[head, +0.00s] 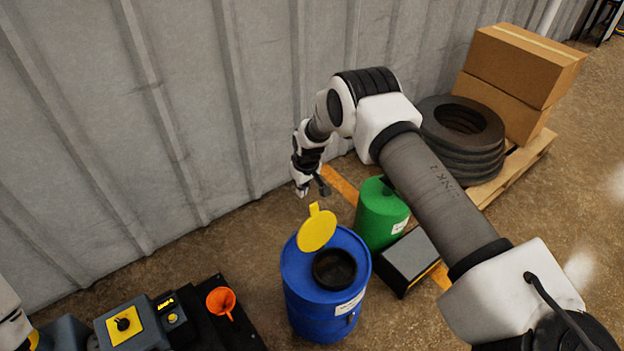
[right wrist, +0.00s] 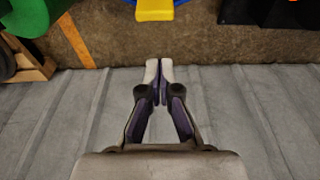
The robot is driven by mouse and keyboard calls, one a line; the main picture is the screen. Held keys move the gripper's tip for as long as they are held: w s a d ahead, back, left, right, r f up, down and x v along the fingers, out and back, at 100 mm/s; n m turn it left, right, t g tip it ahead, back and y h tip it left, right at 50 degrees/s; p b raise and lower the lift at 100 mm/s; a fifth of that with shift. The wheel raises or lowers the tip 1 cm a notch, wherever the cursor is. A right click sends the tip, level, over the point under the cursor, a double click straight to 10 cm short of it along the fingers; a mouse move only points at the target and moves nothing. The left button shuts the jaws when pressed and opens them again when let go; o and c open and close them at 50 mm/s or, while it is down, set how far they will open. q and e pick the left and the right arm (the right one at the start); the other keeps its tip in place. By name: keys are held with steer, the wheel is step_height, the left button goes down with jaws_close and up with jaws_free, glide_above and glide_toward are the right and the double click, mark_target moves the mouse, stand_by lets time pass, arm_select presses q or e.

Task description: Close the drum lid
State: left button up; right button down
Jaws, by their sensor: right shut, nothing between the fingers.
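The blue drum (head: 318,310) stands upright on the floor in the head view. Its yellow lid (head: 317,231) is raised on the wall side of a round black opening (head: 334,268) in the top, which is uncovered. A tab sticks up from the lid. My right gripper (head: 312,189) is between the lid and the wall, apart from the lid. In the right wrist view its fingers (right wrist: 158,70) are shut and empty; the yellow lid (right wrist: 155,10) and a sliver of the blue drum (right wrist: 186,3) show at the top edge. My left gripper is out of view.
A green drum (head: 379,214) and a black-and-grey box (head: 411,258) stand right of the blue drum. Tires (head: 463,135) and cartons (head: 520,65) sit on a pallet. An orange funnel (head: 221,301) and control box (head: 135,325) are lower left. A corrugated wall (head: 180,120) stands behind.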

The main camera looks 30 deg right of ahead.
steer(key=s, duration=0.1)
steer(key=s+p, duration=0.1)
steer(key=s, duration=0.1)
steer(key=shift+s+d, duration=0.35)
steer(key=shift+s, duration=0.05)
steer(key=shift+s+p, duration=0.2)
steer(key=shift+p, duration=0.15)
